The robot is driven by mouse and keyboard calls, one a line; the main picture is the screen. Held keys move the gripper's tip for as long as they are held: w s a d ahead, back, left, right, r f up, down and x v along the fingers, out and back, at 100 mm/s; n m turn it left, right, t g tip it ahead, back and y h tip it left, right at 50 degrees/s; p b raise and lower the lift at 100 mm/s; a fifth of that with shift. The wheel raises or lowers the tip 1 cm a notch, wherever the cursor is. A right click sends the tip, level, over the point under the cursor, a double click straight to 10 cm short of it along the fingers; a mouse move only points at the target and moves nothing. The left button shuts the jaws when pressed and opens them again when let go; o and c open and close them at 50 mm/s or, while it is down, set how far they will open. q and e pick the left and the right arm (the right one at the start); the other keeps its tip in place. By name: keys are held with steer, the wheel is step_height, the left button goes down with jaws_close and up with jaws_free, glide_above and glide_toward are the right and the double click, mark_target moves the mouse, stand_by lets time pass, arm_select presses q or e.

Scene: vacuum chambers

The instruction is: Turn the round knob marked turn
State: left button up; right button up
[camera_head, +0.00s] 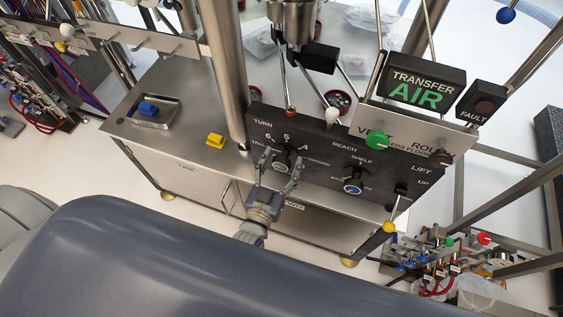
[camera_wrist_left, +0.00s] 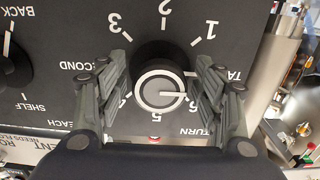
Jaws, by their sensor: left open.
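The round knob (camera_head: 285,159) is dark and sits on the black control panel (camera_head: 322,178) under the word TURN. In the left wrist view the same knob (camera_wrist_left: 160,91) shows a pale round face with a white pointer line toward the right of the picture, and a ring of numbers around it. My left gripper (camera_head: 279,172) is open, its two fingers on either side of the knob. In the left wrist view the gripper (camera_wrist_left: 162,78) straddles it; I cannot tell whether a finger touches. My right gripper is not in view.
A second knob marked REACH (camera_head: 353,187) is to the right on the panel. A green VENT knob (camera_head: 376,140) is above. A steel post (camera_head: 226,70) rises left of the panel.

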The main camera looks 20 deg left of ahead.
arm_select(q)
steer(key=c, duration=1)
steer(key=shift+c, duration=0.2)
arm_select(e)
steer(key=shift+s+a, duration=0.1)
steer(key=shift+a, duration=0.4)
arm_select(q)
steer(key=shift+n, duration=0.3)
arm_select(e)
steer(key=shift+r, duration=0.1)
arm_select(q)
steer(key=n+p, duration=0.1)
steer(key=n, duration=0.2)
steer(key=shift+r, duration=0.1)
steer(key=n, duration=0.5)
steer(key=shift+d, duration=0.1)
steer(key=shift+c, duration=0.2)
steer(key=n, duration=0.4)
steer(key=shift+n, duration=0.3)
steer(key=shift+d+n+b, duration=0.1)
steer(key=shift+n+b, duration=0.45)
steer(key=shift+n, duration=1.65)
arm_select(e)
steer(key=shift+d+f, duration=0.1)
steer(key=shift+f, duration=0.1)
